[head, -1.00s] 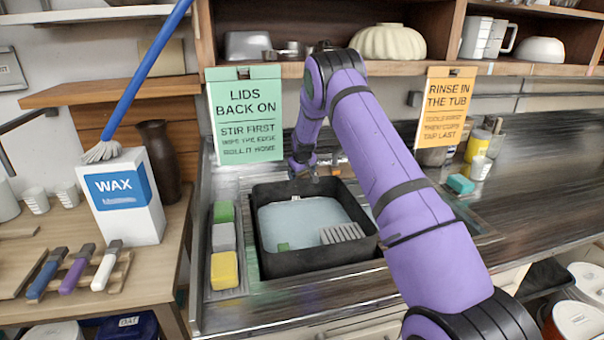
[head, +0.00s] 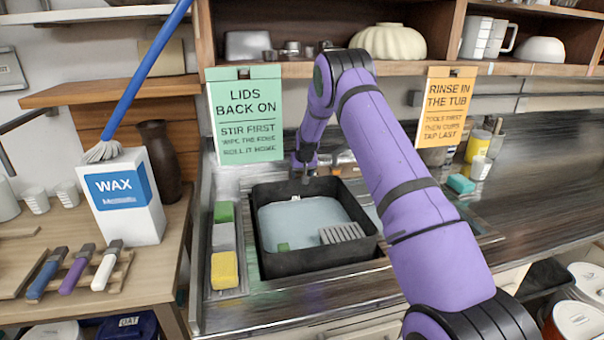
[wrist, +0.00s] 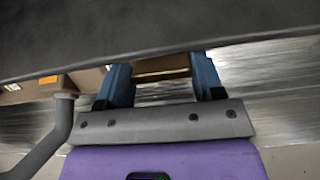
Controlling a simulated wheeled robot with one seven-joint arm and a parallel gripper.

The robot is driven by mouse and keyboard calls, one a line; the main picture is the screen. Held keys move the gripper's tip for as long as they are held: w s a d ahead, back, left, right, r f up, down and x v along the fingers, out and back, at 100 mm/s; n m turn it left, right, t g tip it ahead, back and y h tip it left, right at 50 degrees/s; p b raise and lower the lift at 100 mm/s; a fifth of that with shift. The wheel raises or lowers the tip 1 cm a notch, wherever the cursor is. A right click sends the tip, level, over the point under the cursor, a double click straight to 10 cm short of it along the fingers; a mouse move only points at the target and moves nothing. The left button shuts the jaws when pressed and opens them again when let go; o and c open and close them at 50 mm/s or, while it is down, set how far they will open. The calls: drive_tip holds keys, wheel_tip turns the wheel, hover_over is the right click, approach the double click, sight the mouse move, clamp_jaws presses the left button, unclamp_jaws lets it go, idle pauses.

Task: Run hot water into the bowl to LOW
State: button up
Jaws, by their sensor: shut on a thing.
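A black square bowl (head: 268,262) sits in the sink, with pale grey-blue water (head: 300,214) in it. A grey ribbed piece (head: 342,233) and a small green piece (head: 283,246) show in the water. My gripper (head: 306,178) points down at the bowl's back edge. In the wrist view my gripper (wrist: 163,82) has its two blue fingers shut on a brass-brown piece (wrist: 161,66). I cannot tell whether this is a tap handle. A grey bent pipe (wrist: 62,122) stands left of the fingers. My arm hides part of the area behind the bowl.
Green, grey and yellow sponges (head: 224,270) lie in a tray left of the bowl. A WAX box (head: 127,200) and brushes (head: 78,270) are on the left table. A teal sponge (head: 460,184) lies on the right counter, which is mostly clear.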

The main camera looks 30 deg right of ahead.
drive_tip(key=o, duration=0.9)
drive_tip(key=shift+r, duration=0.15)
drive_tip(key=v, duration=1)
drive_tip(key=shift+s+a+r, duration=0.1)
drive_tip(key=shift+s+r, duration=0.05)
drive_tip(key=shift+r, duration=0.1)
